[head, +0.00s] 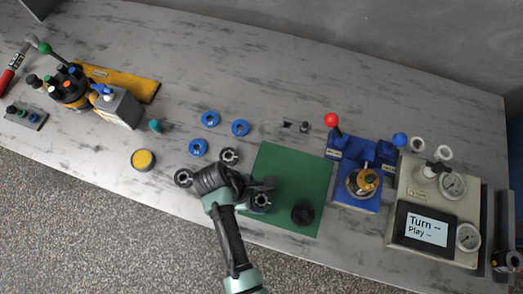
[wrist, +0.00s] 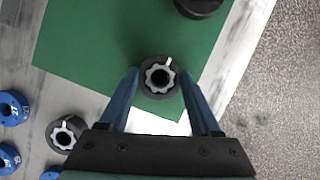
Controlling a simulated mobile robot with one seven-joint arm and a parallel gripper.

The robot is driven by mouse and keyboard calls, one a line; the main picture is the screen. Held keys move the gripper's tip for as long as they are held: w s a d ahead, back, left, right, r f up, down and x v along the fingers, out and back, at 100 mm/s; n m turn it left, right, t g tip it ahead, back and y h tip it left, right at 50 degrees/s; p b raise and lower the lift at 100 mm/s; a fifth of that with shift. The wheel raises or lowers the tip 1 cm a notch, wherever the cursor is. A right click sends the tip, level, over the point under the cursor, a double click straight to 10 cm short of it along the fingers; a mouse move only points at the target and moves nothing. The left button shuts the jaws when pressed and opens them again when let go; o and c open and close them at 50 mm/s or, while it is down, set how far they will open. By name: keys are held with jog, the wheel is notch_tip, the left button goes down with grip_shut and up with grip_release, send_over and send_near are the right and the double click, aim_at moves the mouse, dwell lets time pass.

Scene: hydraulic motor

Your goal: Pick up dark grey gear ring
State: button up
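A dark grey gear ring (wrist: 147,88) with a light toothed centre lies at the edge of the green mat (wrist: 85,40). In the head view the ring (head: 262,201) shows beside the fingers. My gripper (wrist: 161,80) is open, with one blue-grey finger on each side of the ring. A gap shows between the ring and the fingers; their height above the mat is hard to tell. A similar dark ring (wrist: 64,133) lies off the mat in the wrist view. In the head view, two more dark rings (head: 228,155) (head: 183,177) lie left of the mat.
A black round part (head: 302,213) sits on the green mat (head: 290,165). Several blue rings (head: 210,119) and a yellow-topped round part (head: 143,159) lie to the left. A blue fixture with a red-knobbed lever (head: 331,121) and a gauge panel (head: 428,225) stand right.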

grip_shut()
jog(key=shift+r, duration=0.15)
notch_tip(320, 180, up, 10)
dwell(0.6)
jog(key=shift+r+p, duration=0.15)
jog(key=shift+p, duration=0.4)
jog(key=shift+r+p, duration=0.3)
jog(key=shift+p, duration=0.25)
jog(key=shift+w+r+p, duration=0.1)
jog(key=shift+r+p, duration=0.15)
jog(key=shift+p, duration=0.15)
